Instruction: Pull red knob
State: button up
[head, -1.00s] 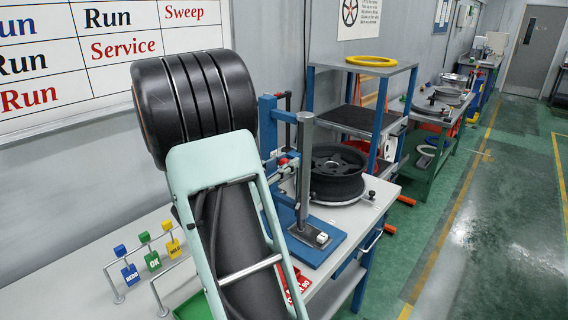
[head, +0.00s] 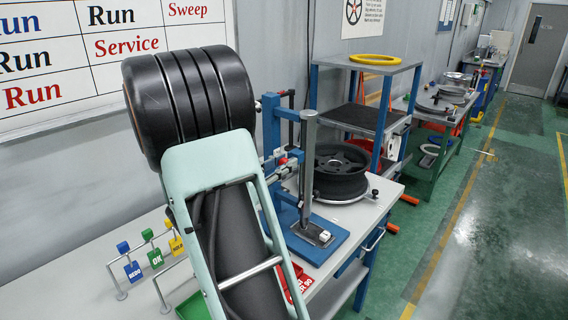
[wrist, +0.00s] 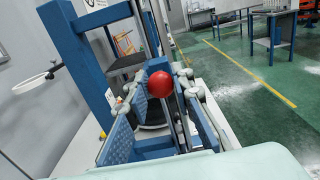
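The red knob (wrist: 160,84) is a round ball in the middle of the wrist view, on the blue press. It also shows as a small red spot in the head view (head: 283,161), beside the grey post. My gripper (wrist: 158,100) is open, with one blue ribbed finger pad to the left of the knob and one to the right. The knob appears between the fingertips, with a gap on both sides. Its exact depth between the pads is hard to tell. In the head view my arm hides most of the gripper.
The press stands on a blue base plate (head: 322,244) on the grey workbench (head: 352,222). A dark wheel rim (head: 340,178) sits behind it. A blue-framed shelf (head: 366,67) with a yellow ring (head: 371,59) stands farther back. Green floor (head: 470,215) to the right is clear.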

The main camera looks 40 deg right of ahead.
jog(key=o, duration=0.4)
jog(key=shift+c, duration=0.2)
jog(key=s+a, duration=0.1)
jog(key=a, duration=1.1)
jog(key=shift+s, duration=0.1)
